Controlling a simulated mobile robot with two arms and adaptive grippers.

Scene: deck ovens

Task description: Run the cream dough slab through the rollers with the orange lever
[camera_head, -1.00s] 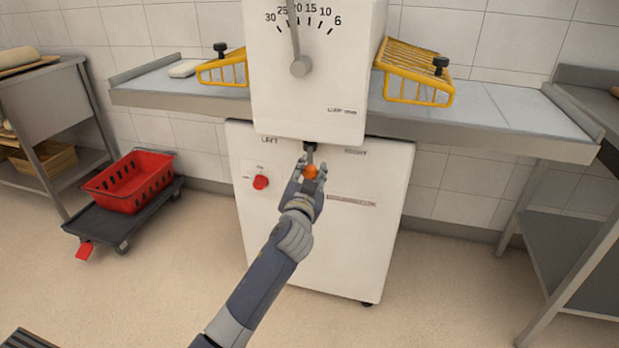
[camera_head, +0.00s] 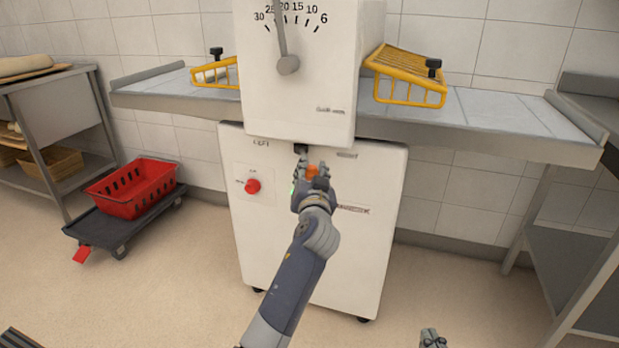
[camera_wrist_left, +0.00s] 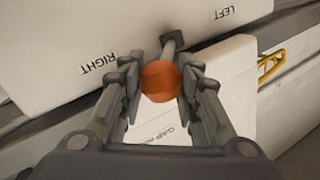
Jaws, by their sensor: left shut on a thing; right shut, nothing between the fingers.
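The cream dough slab (camera_head: 213,76) lies on the left belt (camera_head: 150,92), partly hidden behind the yellow left guard (camera_head: 201,76). The orange lever knob (camera_head: 312,171) hangs below the white roller head (camera_head: 290,105), and its stem leans toward the RIGHT label. My left gripper (camera_head: 308,178) is shut around the knob; it also shows in the left wrist view (camera_wrist_left: 160,90), with the orange ball (camera_wrist_left: 159,81) between the fingers. My right gripper (camera_head: 432,338) shows only at the bottom edge, shut and empty. The rollers are hidden inside the head.
The right belt (camera_head: 480,110) is bare beside the right yellow guard (camera_head: 408,75). A red button (camera_head: 253,186) is on the cabinet front. A red crate (camera_head: 133,187) sits on a dark dolly at left. Steel tables stand on both sides.

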